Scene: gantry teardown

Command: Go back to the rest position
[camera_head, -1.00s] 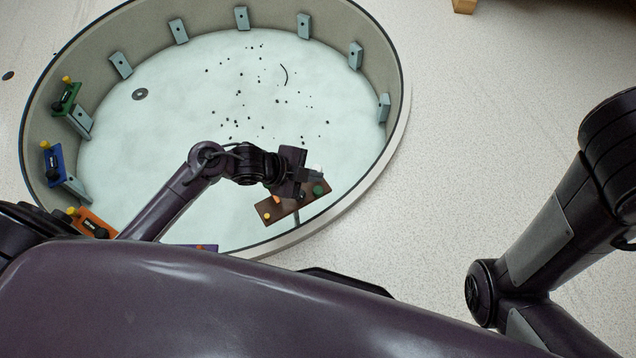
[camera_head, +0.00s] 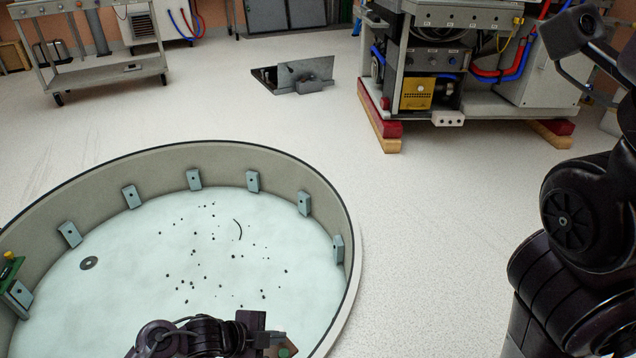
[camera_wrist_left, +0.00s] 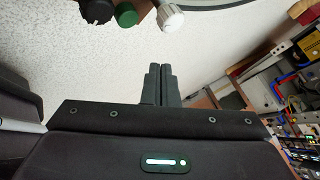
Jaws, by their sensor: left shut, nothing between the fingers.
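My left gripper (camera_head: 268,340) is low in the head view, over the near right part of the round basin (camera_head: 335,215). In the left wrist view its two dark fingers (camera_wrist_left: 160,84) are pressed together with nothing between them. A brown board (camera_head: 287,350) with a green knob is partly cut off beside the gripper in the head view. The left wrist view shows a black knob (camera_wrist_left: 97,10), a green knob (camera_wrist_left: 126,15) and a white knob (camera_wrist_left: 170,17), apart from the fingertips. My right arm (camera_head: 580,215) is raised at the right; I cannot make out its gripper.
Dark specks and a grey ring (camera_head: 89,263) lie on the basin's pale floor. Several brackets line its wall, one with a green part (camera_head: 10,268). Behind stand a cart (camera_head: 100,75), a grey metal piece (camera_head: 300,77) and a machine (camera_head: 450,60) on blocks. Floor between is clear.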

